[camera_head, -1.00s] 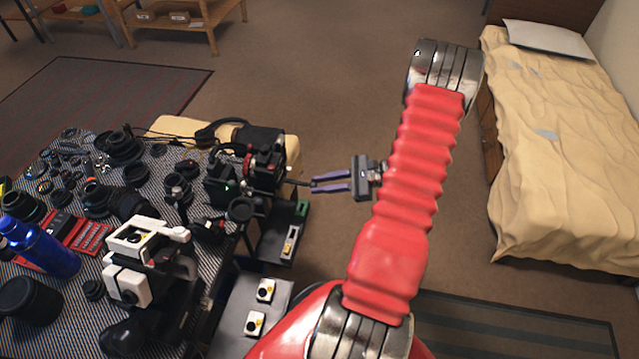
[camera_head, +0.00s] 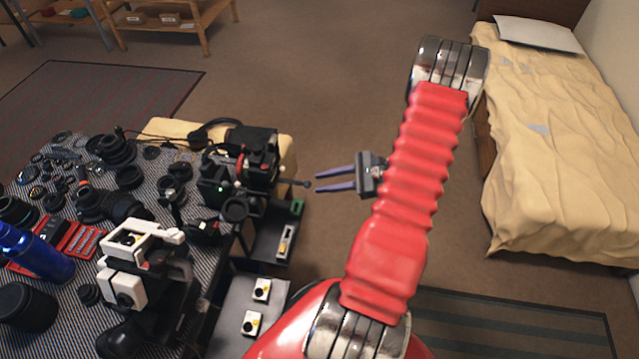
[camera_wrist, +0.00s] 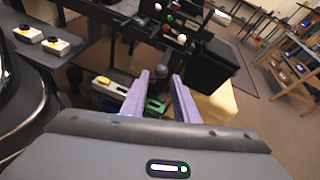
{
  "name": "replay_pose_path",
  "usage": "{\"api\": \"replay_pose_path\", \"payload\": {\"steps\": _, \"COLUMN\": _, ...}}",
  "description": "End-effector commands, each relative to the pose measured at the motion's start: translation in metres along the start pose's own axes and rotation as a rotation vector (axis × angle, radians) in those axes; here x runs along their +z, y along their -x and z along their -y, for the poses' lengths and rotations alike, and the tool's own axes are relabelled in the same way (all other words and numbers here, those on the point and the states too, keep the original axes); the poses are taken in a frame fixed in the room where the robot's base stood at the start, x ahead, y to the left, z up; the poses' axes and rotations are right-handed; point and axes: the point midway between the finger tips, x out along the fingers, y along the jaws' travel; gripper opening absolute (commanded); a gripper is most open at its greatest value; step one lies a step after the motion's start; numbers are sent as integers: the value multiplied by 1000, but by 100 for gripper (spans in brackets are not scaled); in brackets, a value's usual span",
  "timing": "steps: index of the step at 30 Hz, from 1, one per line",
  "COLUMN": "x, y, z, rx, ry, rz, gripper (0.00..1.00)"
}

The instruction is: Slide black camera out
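A black camera-like device (camera_head: 258,160) with red parts stands at the right end of the cluttered table. I cannot tell for certain that it is the task's black camera. A thin rod with a dark ball end (camera_head: 305,183) sticks out from it to the right. My gripper (camera_head: 316,182) is open, its two purple fingers pointing left at the ball, just short of it in the head view. In the wrist view the dark ball (camera_wrist: 160,72) appears between the fingertips. Nothing is held. The black device also shows in the wrist view (camera_wrist: 165,24), beyond the fingers.
The patterned table (camera_head: 225,262) holds many lenses, a white camera (camera_head: 125,285) and a blue bottle (camera_head: 38,253). A bed (camera_head: 555,150) stands at the right. Open floor lies behind my arm.

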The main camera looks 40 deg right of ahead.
Motion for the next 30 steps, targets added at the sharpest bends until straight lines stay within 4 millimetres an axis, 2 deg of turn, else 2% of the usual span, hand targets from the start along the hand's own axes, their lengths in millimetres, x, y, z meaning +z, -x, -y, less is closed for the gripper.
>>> {"api": "replay_pose_path", "payload": {"steps": 12, "x": -1, "y": 74, "z": 1, "rx": -3, "ry": 2, "rz": -2, "gripper": 27}}
{"api": "replay_pose_path", "payload": {"steps": 18, "x": -1, "y": 102, "z": 0, "rx": -1, "ry": 1, "rz": -2, "gripper": 27}}
{"api": "replay_pose_path", "payload": {"steps": 23, "x": -1, "y": 112, "z": -1, "rx": 0, "ry": 0, "rz": 0, "gripper": 27}}
{"api": "replay_pose_path", "payload": {"steps": 30, "x": -1, "y": 113, "z": -1, "rx": 1, "ry": 0, "rz": 0, "gripper": 27}}
